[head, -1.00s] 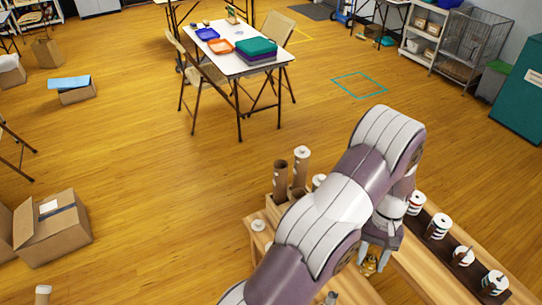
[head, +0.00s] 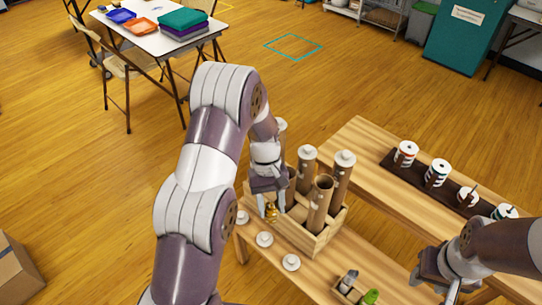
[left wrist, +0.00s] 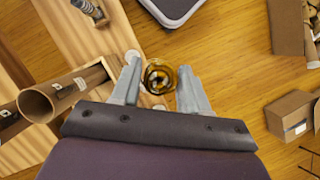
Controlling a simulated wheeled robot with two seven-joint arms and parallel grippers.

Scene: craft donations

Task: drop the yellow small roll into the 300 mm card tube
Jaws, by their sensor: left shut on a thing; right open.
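The yellow small roll (head: 271,212) is held in my left gripper (head: 269,203), which is shut on it, at the left side of the crate of tubes. In the left wrist view the roll (left wrist: 159,77) shows end-on between the fingertips. An open-topped brown card tube (head: 319,205) stands in the crate, right of the roll and apart from it. Its open mouth also shows in the left wrist view (left wrist: 36,104). No length marking is readable. My right gripper (head: 437,289) is open and empty at the lower right.
The wooden crate (head: 310,245) also holds capped tubes (head: 342,178) close behind the open one. Loose white caps (head: 264,239) lie on the bench in front. A dark rack (head: 420,178) of striped spools is on the right bench. Open floor lies left.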

